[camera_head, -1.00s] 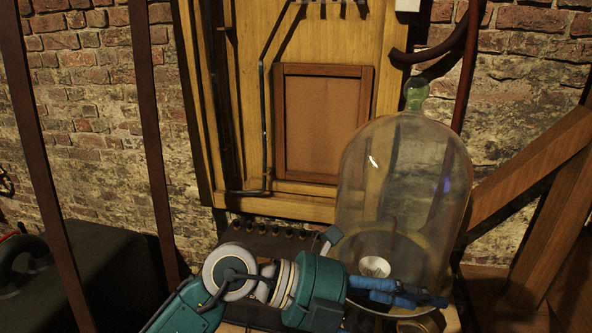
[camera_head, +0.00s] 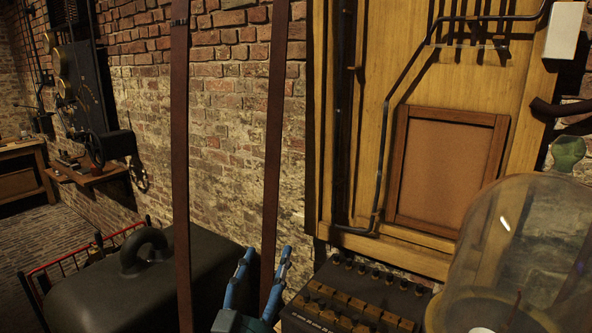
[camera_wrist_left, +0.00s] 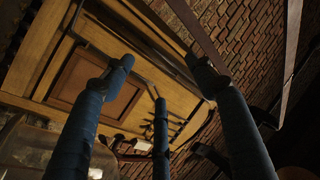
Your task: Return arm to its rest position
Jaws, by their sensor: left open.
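My left gripper (camera_head: 262,281) shows at the bottom middle of the head view, with its blue fingers pointing up, spread apart and empty. It is left of the glass bell jar (camera_head: 522,255) and in front of the brick wall. In the left wrist view the blue fingers of my left gripper (camera_wrist_left: 160,80) are spread with nothing between them, and the wooden panel and brick wall show beyond. Most of my left arm is below the head view's edge. My right gripper is not in view.
A dark rounded case with a handle (camera_head: 120,285) stands at the lower left. A box with rows of keys (camera_head: 350,305) lies right of the gripper. Dark upright straps (camera_head: 181,150) hang close by. The wooden panel (camera_head: 365,60) is behind.

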